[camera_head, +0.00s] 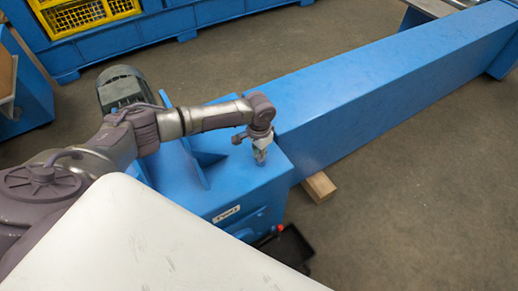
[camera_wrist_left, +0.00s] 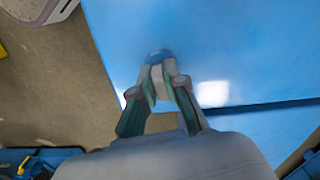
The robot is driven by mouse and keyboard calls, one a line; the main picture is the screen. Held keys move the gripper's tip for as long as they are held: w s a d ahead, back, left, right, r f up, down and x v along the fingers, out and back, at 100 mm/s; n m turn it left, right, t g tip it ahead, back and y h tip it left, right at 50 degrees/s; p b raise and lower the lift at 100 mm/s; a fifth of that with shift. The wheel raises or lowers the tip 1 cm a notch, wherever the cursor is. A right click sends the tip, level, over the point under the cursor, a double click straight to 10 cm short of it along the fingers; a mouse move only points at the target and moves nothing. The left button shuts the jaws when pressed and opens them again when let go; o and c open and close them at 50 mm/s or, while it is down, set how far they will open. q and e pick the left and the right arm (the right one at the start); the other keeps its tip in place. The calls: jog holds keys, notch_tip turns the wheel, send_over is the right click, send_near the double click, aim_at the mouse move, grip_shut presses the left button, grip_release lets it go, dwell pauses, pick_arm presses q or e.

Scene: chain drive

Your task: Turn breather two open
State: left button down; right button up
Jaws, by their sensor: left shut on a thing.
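My left gripper (camera_head: 261,157) reaches down onto the top of the blue housing (camera_head: 262,186), which has a small white label on its front reading "Two" (camera_head: 227,213). In the left wrist view the gripper's fingers (camera_wrist_left: 159,85) are closed around a small part, the breather (camera_wrist_left: 158,57), at the blue top surface. Only a small bluish-grey bit of the breather shows between the fingertips; the rest is hidden, so I cannot tell how far it is turned. My right gripper is not in view.
A long blue beam casing (camera_head: 390,85) runs from the housing to the upper right. A dark motor (camera_head: 120,87) and an upright blue plate stand left of the housing. A wooden block (camera_head: 319,187) and a black tray (camera_head: 288,250) lie on the floor.

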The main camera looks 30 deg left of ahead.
pick_arm(q)
jog(key=n+p, duration=0.1)
jog(key=p, duration=0.1)
jog(key=n+p, duration=0.4)
jog(key=shift+s+d+r, duration=0.1)
jog(key=shift+d+r, duration=0.15)
jog(key=shift+n+p, duration=0.75)
jog(key=shift+n, duration=0.35)
jog(key=n+p, duration=0.2)
jog(key=n, duration=0.1)
jog(key=shift+d+f+n+p, duration=0.1)
jog(key=shift+n+p, duration=0.2)
jog(key=shift+n, duration=0.1)
jog(key=n+p, duration=0.1)
jog(key=n, duration=0.2)
jog(key=shift+n+p, duration=0.3)
jog(key=shift+p, duration=0.1)
jog(key=n, duration=0.2)
jog(key=n+p, duration=0.1)
jog(key=shift+w+d+f+n, duration=0.1)
jog(key=shift+w+n, duration=0.15)
jog(key=shift+n, duration=0.05)
jog(key=n+p, duration=0.1)
jog(key=n, duration=0.3)
jog(key=shift+w, duration=0.1)
jog(key=n, duration=0.5)
jog(key=shift+f, duration=0.1)
jog(key=n, duration=0.5)
jog(key=shift+w, duration=0.15)
jog(key=shift+a, duration=0.2)
